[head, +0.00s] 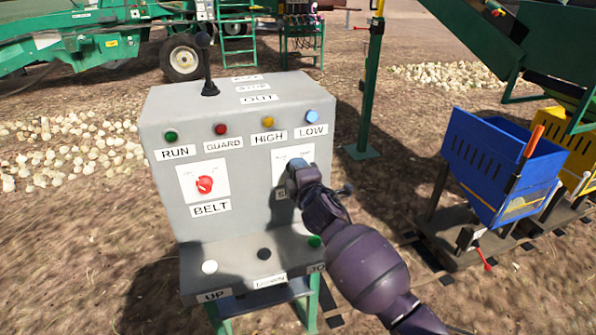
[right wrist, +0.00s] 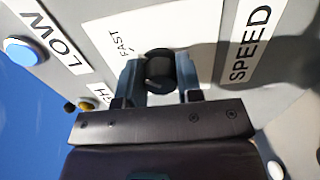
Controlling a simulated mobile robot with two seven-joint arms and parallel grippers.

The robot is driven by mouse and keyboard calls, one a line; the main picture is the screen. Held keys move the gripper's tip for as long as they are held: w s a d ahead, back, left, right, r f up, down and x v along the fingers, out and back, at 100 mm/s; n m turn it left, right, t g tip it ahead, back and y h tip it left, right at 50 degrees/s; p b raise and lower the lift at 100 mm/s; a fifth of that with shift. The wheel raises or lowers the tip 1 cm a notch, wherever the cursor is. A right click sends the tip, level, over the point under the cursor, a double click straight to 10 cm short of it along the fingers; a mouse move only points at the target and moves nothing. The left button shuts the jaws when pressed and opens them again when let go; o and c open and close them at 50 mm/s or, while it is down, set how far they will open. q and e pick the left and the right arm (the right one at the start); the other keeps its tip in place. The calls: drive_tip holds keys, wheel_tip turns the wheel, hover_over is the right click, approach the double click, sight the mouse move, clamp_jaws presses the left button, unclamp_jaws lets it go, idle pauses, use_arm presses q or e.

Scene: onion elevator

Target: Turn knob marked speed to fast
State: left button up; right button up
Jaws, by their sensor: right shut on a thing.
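The speed knob is a black knob (right wrist: 158,68) on a white plate, between the words FAST and SPEED in the right wrist view. My right gripper (right wrist: 160,80) is shut on it, with one finger on each side. In the head view my right gripper (head: 297,170) covers the knob and most of its white plate (head: 295,156). The SPEED label (right wrist: 250,45) is clear in the right wrist view and mostly hidden in the head view. The knob's pointer is not clear. My left gripper is not in view.
The grey control box (head: 160,125) carries a red BELT knob (head: 205,184), several coloured lights and a black lever (head: 207,70) on top. Buttons line its lower ledge. A blue crate (head: 500,165) stands at the right. Pale onions (head: 60,150) lie on the ground at the left.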

drive_tip(key=o, duration=0.8)
drive_tip(key=shift+o, duration=0.7)
drive_tip(key=shift+s, duration=0.1)
drive_tip(key=p+v, duration=0.1)
drive_tip(key=v, duration=0.9)
drive_tip(key=shift+s, duration=0.35)
drive_tip(key=shift+d, duration=0.1)
